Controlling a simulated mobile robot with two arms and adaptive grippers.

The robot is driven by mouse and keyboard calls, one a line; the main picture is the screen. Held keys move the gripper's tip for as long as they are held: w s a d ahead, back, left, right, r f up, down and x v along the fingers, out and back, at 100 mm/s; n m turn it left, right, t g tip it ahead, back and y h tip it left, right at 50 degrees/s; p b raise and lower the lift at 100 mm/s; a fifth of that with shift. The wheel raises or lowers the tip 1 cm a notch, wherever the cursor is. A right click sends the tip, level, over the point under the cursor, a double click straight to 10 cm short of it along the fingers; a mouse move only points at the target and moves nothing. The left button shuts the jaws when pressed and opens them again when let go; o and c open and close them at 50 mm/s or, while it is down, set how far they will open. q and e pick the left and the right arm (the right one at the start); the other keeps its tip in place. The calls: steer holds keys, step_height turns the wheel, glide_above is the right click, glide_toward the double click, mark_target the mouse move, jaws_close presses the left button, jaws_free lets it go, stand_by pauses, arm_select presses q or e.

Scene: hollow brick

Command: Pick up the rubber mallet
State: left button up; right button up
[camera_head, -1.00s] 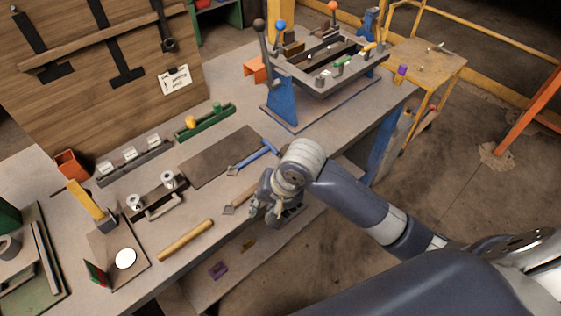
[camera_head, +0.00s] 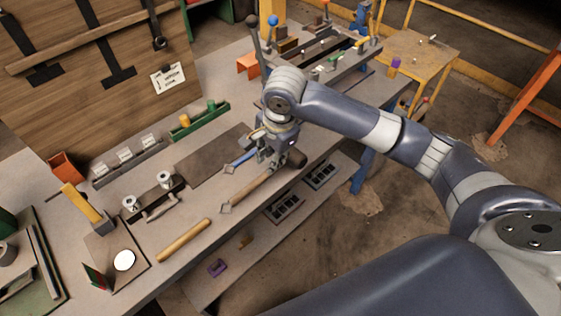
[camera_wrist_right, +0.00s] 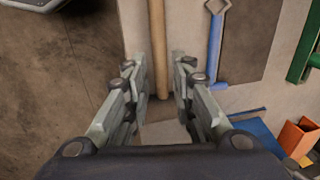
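The rubber mallet lies near the front edge of the workbench. Its wooden handle (camera_head: 248,188) points to the lower left in the head view. A dark rounded piece beside my gripper, seemingly the mallet's head (camera_head: 295,158), shows at the handle's other end. My right gripper (camera_head: 266,160) is over the head end of the handle. In the right wrist view my gripper (camera_wrist_right: 155,75) is open, with the wooden handle (camera_wrist_right: 158,40) running between its fingers. The head is hidden there, and I cannot tell whether the fingers touch the handle. My left gripper is not in view.
A blue-handled tool (camera_head: 240,160) lies close beside the mallet and also shows in the right wrist view (camera_wrist_right: 215,50). A wooden rod (camera_head: 185,240) lies nearer the front left. A green holder (camera_head: 200,122) stands behind a dark mat (camera_head: 212,158). A lower shelf holds dark trays (camera_head: 285,206).

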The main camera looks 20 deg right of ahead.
mark_target(261, 179)
steer(key=f, duration=0.4)
steer(key=w+f+p, duration=0.1)
steer(key=f, duration=0.2)
steer(key=shift+a+f, duration=0.1)
steer(key=shift+a, duration=0.3)
jaws_close()
